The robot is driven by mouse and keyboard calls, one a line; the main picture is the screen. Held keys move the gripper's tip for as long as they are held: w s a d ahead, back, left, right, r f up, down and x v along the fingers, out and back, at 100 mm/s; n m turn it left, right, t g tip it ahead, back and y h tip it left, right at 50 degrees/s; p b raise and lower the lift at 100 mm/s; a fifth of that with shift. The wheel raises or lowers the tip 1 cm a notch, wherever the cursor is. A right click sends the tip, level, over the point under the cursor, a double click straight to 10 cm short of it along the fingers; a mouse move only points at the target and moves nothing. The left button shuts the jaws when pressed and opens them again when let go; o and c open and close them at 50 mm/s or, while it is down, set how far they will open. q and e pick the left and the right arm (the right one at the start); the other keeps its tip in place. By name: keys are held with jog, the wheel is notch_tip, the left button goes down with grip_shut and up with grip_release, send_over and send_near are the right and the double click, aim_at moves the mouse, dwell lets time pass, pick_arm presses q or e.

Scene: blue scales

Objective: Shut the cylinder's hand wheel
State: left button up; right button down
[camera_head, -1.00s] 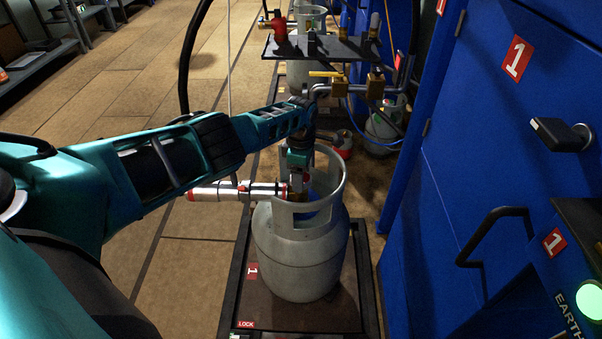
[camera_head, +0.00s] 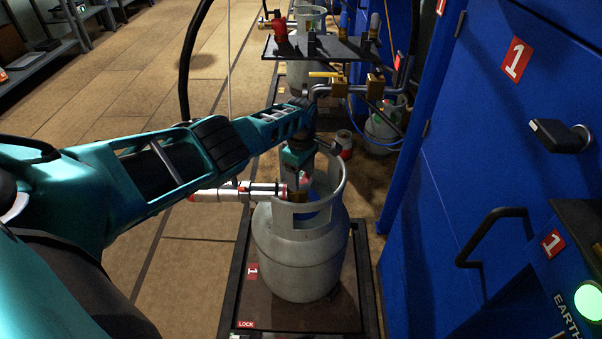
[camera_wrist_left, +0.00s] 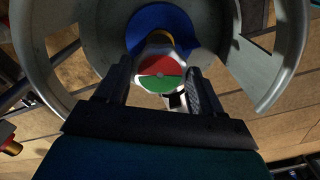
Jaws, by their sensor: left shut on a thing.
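The grey gas cylinder (camera_head: 300,262) stands upright on a dark platform (camera_head: 300,320), its collar (camera_head: 338,180) open at the top. Inside the collar, my left gripper (camera_head: 298,190) reaches down from above; its fingertips are mostly hidden in the head view. In the left wrist view, the hand wheel (camera_wrist_left: 160,74) shows a red and green face, with a blue surface (camera_wrist_left: 162,28) behind it. My left gripper (camera_wrist_left: 158,84) has one finger on each side of the wheel and is shut on it. My right gripper is in neither view.
A red-and-silver fitting (camera_head: 235,191) sticks out left of the collar. A dark shelf (camera_head: 322,48) with pipes and valves stands behind. A blue cabinet (camera_head: 470,150) with handles closes off the right side. Open floor (camera_head: 110,100) lies to the left.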

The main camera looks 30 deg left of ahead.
pick_arm(q)
jog(key=m, duration=0.4)
jog(key=shift+m, duration=0.3)
jog(key=m, duration=0.3)
jog(key=shift+m, duration=0.4)
jog(key=m, duration=1.2)
jog(key=shift+m, duration=0.3)
jog(key=m, duration=0.3)
jog(key=shift+m, duration=0.4)
jog(key=m, duration=0.3)
jog(key=shift+m+b, duration=0.35)
jog(key=shift+m, duration=1.55)
